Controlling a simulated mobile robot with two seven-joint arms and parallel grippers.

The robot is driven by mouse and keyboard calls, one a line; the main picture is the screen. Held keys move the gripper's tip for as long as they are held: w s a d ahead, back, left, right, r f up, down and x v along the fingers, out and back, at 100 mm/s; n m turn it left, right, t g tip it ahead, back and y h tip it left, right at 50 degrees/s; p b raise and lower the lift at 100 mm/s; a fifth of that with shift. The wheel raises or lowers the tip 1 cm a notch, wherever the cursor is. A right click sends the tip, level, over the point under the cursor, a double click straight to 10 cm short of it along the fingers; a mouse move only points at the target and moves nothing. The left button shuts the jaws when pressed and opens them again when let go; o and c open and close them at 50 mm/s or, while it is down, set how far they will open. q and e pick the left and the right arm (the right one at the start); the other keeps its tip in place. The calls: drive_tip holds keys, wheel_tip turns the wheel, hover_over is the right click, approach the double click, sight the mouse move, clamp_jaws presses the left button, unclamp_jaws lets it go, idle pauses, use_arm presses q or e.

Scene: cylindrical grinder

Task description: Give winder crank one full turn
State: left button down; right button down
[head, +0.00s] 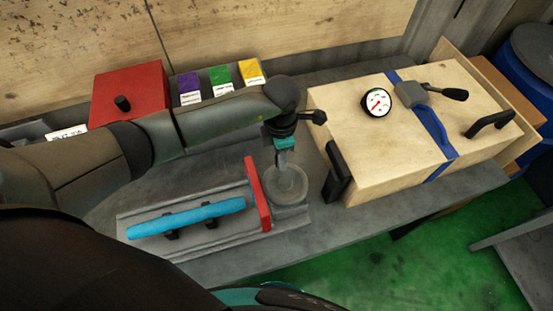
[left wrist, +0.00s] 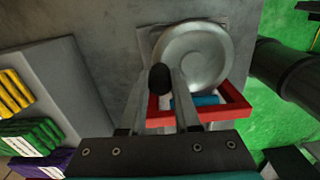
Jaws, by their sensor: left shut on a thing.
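A round grey metal disc (head: 287,186) sits at the right end of a grey base; I take it to be the winder crank. It also shows in the left wrist view (left wrist: 196,55). A black knob (left wrist: 160,78) stands at its rim in the left wrist view. My left gripper (head: 283,162) reaches down over the disc, and in the left wrist view its two fingers (left wrist: 160,95) are shut on the black knob. In the head view the knob is hidden by the gripper. My right gripper is in neither view.
Beside the disc stands a red frame (head: 258,193), then a blue bar (head: 187,218) on the base. A wooden box (head: 405,140) with black handles and a gauge (head: 377,102) stands right. A red box (head: 128,90) and purple, green and yellow blocks (head: 220,76) stand behind my arm.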

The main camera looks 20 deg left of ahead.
use_arm(q)
drive_tip(key=shift+d, duration=0.1)
drive_tip(key=c, duration=0.6)
unclamp_jaws()
drive_tip(key=shift+r, duration=0.1)
wheel_tip(320, 180, up, 15)
drive_tip(key=shift+r+b, duration=0.1)
drive_tip(key=shift+b, duration=0.35)
